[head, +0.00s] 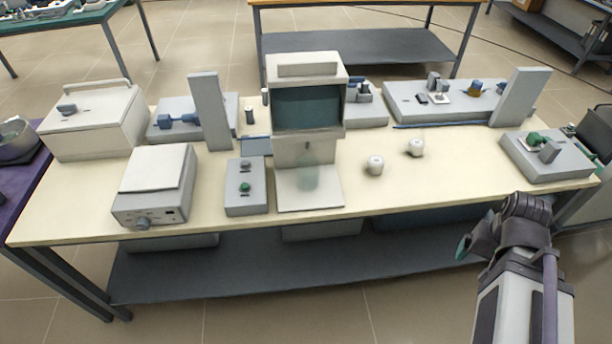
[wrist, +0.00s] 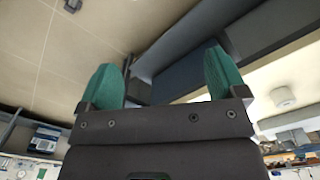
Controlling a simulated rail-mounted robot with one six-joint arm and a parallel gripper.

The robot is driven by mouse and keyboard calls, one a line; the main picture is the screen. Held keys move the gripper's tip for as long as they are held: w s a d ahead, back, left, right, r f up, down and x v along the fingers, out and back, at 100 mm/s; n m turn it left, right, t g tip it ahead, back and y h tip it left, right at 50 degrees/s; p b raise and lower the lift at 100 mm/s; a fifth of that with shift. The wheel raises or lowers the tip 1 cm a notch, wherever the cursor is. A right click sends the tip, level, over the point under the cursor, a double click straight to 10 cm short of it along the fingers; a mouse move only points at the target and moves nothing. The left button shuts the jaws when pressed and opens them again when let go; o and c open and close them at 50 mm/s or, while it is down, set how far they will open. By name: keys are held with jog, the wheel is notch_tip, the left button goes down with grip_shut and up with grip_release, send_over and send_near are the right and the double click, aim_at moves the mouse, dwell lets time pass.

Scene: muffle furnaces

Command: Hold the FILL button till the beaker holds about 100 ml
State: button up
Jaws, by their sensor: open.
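A dispenser (head: 306,72) with a dark window stands in the middle of the cream bench. A clear beaker (head: 307,176) stands on its white base plate under the spout; its liquid level is too faint to read. Left of it is a grey button box (head: 246,200) with a green button (head: 244,187) in front and a grey button behind; the labels are too small to read. My gripper (head: 465,246) is at the bench's front right, far right of the button box. In the wrist view, its two green fingertips (wrist: 162,82) are apart with nothing between them.
A white balance-like box (head: 155,183) stands left of the button box. A tall grey post (head: 209,112) rises behind. Two small white jars (head: 375,165) stand right of the dispenser. A grey device (head: 546,157) is at the right end.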

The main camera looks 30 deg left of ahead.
grip_shut()
dwell(0.7)
dwell(0.7)
